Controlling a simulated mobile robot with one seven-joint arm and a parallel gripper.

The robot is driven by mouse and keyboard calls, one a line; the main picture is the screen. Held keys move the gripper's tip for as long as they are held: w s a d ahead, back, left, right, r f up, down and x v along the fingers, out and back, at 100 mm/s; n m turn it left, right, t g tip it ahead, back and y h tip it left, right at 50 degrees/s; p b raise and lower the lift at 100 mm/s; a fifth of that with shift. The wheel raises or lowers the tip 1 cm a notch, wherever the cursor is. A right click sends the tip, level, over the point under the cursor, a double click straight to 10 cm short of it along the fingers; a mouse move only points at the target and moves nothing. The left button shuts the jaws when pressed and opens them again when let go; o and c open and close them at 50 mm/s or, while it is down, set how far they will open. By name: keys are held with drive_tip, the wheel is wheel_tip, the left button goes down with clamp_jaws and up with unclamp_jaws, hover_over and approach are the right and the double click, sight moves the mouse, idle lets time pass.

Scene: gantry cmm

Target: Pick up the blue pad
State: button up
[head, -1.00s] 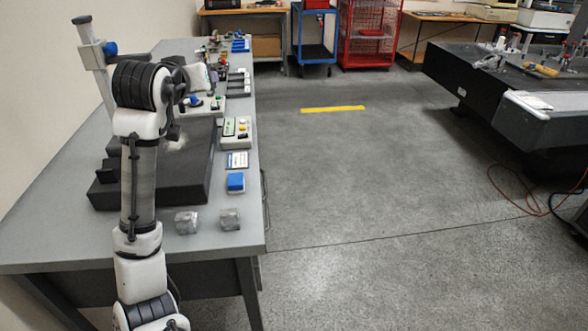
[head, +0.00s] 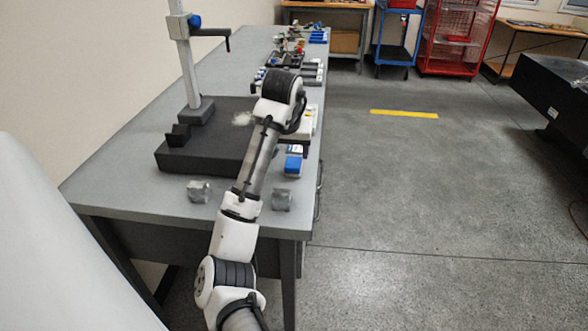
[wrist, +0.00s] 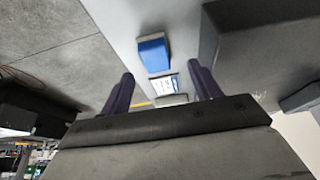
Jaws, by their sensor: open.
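The blue pad (head: 293,165) lies on the grey bench near its right edge, beside the black plate. It also shows in the wrist view (wrist: 153,54), a blue block with a paler side, lying above the gap between the fingertips. My gripper (wrist: 162,84) is open, its two dark fingers apart, with nothing held between them. The pad is apart from the fingers. In the head view my arm rises just left of the pad, and the gripper itself is hidden or not clear there.
The black plate (head: 190,156) carries a stand post (head: 186,70). Two grey metal blocks (head: 199,192) (head: 282,200) sit near the front edge. A small white-and-blue card (wrist: 160,85) lies close to the pad.

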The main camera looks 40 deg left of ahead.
sight(293, 162)
drive_tip(key=shift+w+d+p+x, duration=0.15)
drive_tip(key=shift+p+x, duration=0.1)
drive_tip(key=shift+x, duration=1.1)
drive_tip(key=shift+w+d+p+x, duration=0.1)
drive_tip(key=shift+w+p+x, duration=0.1)
drive_tip(key=shift+x, duration=1.1)
drive_tip(key=c, duration=1)
drive_tip(key=shift+r, duration=0.1)
drive_tip(key=shift+r, duration=0.1)
wheel_tip(293, 162, up, 20)
drive_tip(key=shift+f, duration=0.1)
drive_tip(key=shift+c, duration=1.2)
